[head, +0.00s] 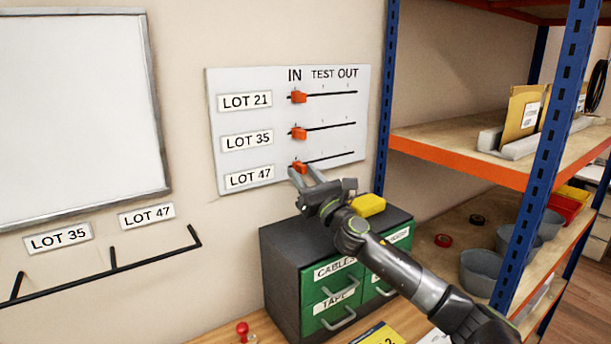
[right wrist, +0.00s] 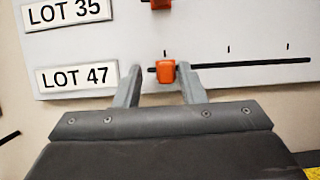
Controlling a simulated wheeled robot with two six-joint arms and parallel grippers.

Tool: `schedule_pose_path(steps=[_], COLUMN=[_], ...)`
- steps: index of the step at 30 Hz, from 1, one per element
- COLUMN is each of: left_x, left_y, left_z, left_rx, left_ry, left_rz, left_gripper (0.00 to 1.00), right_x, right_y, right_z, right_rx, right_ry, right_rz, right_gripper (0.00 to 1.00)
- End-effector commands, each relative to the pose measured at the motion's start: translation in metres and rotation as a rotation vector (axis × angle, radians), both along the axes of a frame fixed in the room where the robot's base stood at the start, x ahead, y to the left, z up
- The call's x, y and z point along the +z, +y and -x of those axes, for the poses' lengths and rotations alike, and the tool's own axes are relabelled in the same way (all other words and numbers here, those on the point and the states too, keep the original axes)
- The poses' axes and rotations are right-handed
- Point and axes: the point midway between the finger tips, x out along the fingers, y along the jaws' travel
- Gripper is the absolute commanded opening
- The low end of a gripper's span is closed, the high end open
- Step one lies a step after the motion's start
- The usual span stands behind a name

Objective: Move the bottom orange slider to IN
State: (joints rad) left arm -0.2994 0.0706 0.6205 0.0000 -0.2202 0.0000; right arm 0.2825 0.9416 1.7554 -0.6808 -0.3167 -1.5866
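The bottom orange slider (head: 300,167) is on the LOT 47 track, near its left end under IN. It also shows in the right wrist view (right wrist: 165,72), at the first tick. My right gripper (head: 304,174) is at the board with its fingers apart, one on each side of the slider. In the right wrist view the right finger is close to the slider or touching it, and a gap shows at the left finger. My left gripper is not in view.
The LOT 35 slider (head: 298,133) and LOT 21 slider (head: 298,97) also sit under IN on the white board (head: 235,85). A drawer cabinet (head: 285,262) stands below my right arm. A blue-and-orange shelf rack (head: 460,160) is close on the right.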

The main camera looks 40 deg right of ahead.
Motion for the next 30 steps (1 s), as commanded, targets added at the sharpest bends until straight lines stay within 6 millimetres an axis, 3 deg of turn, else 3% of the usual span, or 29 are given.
schedule_pose_path(steps=[11, 19, 30], left_x=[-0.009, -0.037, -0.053], left_y=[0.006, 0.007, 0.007], left_z=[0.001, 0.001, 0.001], left_rx=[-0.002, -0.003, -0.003], left_ry=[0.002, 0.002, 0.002], left_rz=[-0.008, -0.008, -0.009], left_gripper=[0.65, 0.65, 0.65], right_x=[-0.007, -0.028, -0.045], right_y=[0.0, 0.006, 0.012], right_z=[0.011, 0.053, 0.103], right_rx=[-0.003, -0.001, -0.002], right_ry=[0.001, 0.004, 0.006], right_rz=[0.004, 0.009, 0.007], right_gripper=[0.36, 0.36, 0.36])
